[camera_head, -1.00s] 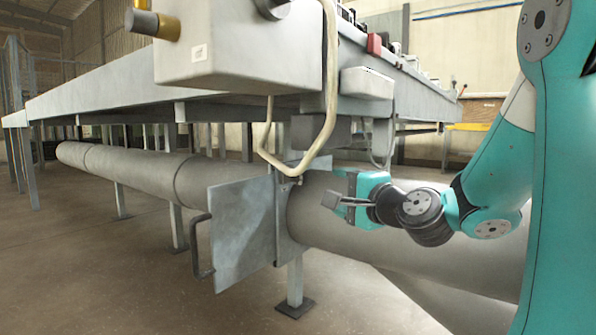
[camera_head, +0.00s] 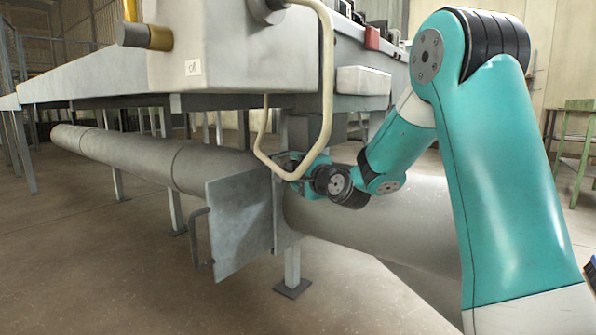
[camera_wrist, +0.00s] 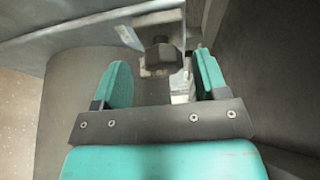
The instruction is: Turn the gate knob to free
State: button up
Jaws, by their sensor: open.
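The gate is a flat grey plate (camera_head: 238,228) with a bent dark handle (camera_head: 200,240), set across the large grey duct. In the wrist view a dark, blocky knob (camera_wrist: 160,54) sits on a pale bracket at the top centre. I take it to be the gate knob; its marking cannot be read. My gripper (camera_wrist: 162,78) is open, with one teal finger left of the knob and one right. The knob appears slightly beyond the fingertips, and no contact shows. In the head view my gripper (camera_head: 300,170) is partly hidden behind a cream hose, and the knob cannot be seen.
The cream hose (camera_head: 327,75) hangs in a loop close to my gripper. The grey duct (camera_head: 365,220) runs under the long bench (camera_head: 90,78). A grey box (camera_head: 230,50) with a label and yellow-dark knob overhangs. Open floor lies in front.

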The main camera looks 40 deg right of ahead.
jog(key=c, duration=0.9)
jog(key=n+b, duration=0.2)
jog(key=b, duration=0.1)
jog(key=n+t+b, duration=0.1)
jog(key=n+b, duration=0.1)
jog(key=b, duration=0.2)
jog(key=shift+d+f+n+t+y, duration=0.1)
jog(key=shift+n+t+y, duration=0.2)
jog(key=o, duration=0.9)
